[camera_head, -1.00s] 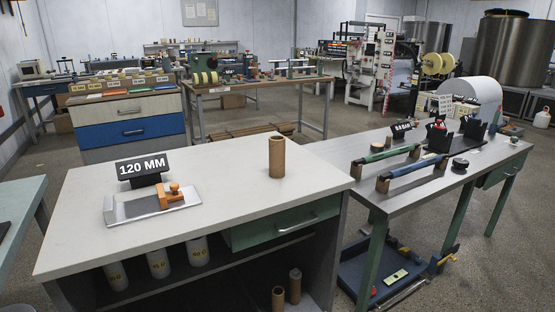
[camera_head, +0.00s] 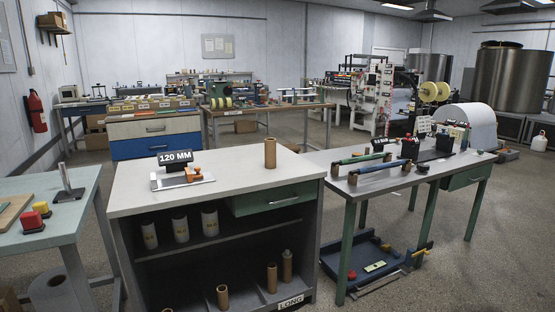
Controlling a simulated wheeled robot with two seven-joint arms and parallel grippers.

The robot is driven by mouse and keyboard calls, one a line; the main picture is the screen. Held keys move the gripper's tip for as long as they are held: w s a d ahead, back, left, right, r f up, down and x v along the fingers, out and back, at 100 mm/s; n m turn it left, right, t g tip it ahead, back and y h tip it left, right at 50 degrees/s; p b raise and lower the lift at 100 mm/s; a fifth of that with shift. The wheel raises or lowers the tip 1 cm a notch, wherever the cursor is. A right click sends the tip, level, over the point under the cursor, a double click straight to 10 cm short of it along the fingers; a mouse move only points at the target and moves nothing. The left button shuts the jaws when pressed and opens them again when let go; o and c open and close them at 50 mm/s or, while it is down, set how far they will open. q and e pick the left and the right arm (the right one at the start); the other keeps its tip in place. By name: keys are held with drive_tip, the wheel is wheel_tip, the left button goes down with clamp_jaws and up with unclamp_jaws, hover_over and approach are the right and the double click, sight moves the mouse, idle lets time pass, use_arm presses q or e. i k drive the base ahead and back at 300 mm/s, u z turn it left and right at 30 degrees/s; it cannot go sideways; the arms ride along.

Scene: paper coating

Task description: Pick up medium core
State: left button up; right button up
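A brown cardboard core (camera_head: 270,154) stands upright on the pale top of the workbench (camera_head: 225,188), near its back right. More brown cores stand upright in the bottom shelf: a short one (camera_head: 222,297), one further right (camera_head: 271,278), and a taller-looking one (camera_head: 287,266) beside it. The top of another barely shows at the bottom edge. A label reading "LONG" (camera_head: 290,302) is at the right of that shelf. I cannot tell which core is the medium one. Neither gripper is in view.
A "120 MM" sign (camera_head: 175,157) and a metal cutting jig (camera_head: 182,179) are on the bench. Several white rolls (camera_head: 180,226) stand on the middle shelf. A side table (camera_head: 60,210) is at left, and a metal table (camera_head: 405,177) adjoins at right.

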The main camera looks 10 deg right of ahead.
sight(269, 143)
drive_tip(key=z, duration=0.6)
drive_tip(key=i, duration=0.7)
drive_tip(key=z, duration=0.5)
drive_tip(key=i, duration=0.9)
drive_tip(key=u, duration=0.4)
